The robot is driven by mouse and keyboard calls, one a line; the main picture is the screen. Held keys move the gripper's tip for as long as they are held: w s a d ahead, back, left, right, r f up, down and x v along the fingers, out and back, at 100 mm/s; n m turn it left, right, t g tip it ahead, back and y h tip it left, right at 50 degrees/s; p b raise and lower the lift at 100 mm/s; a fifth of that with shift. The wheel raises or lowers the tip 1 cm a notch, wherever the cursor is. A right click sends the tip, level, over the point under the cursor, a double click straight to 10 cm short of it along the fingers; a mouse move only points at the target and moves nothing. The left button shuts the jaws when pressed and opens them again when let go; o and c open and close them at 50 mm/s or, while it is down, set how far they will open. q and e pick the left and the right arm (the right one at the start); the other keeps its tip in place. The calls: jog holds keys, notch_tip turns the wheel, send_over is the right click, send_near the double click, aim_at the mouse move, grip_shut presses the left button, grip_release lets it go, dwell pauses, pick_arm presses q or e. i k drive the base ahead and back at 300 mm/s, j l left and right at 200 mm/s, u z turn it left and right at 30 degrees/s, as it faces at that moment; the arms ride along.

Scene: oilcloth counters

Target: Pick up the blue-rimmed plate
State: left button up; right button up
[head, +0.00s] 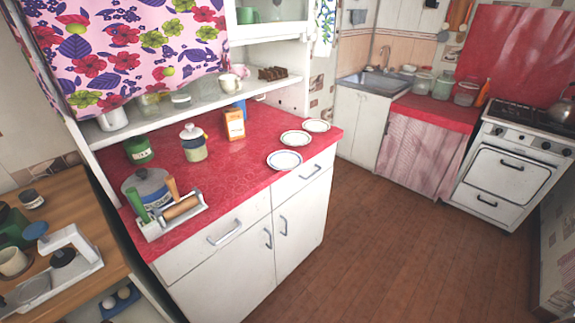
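Three plates lie apart near the right end of the red oilcloth counter (238,172). The nearest plate (284,160) is white with a rim band that looks blue, and lies flat close to the counter's front edge. Behind it are a second plate (295,138) and a third plate (317,126), whose rims look darker and more brownish or greenish. All three plates look empty. Neither of my grippers shows in the head view.
An orange box (234,124), a lidded jar (193,143), a green tin (139,149) and a tray with a rolling pin (181,208) stand left of the plates. Wooden floor (390,240) is clear in front of the cabinet. A stove (510,165) stands at right.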

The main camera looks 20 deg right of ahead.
aim_at(282, 160)
jog(key=j+z, duration=0.25)
jog(key=j, duration=0.25)
jog(key=k+j+z, duration=0.1)
jog(key=j+z, duration=0.2)
jog(key=j, duration=0.2)
jog(key=k+j+z, duration=0.1)
jog(key=j+z, duration=0.15)
jog(key=j, duration=0.25)
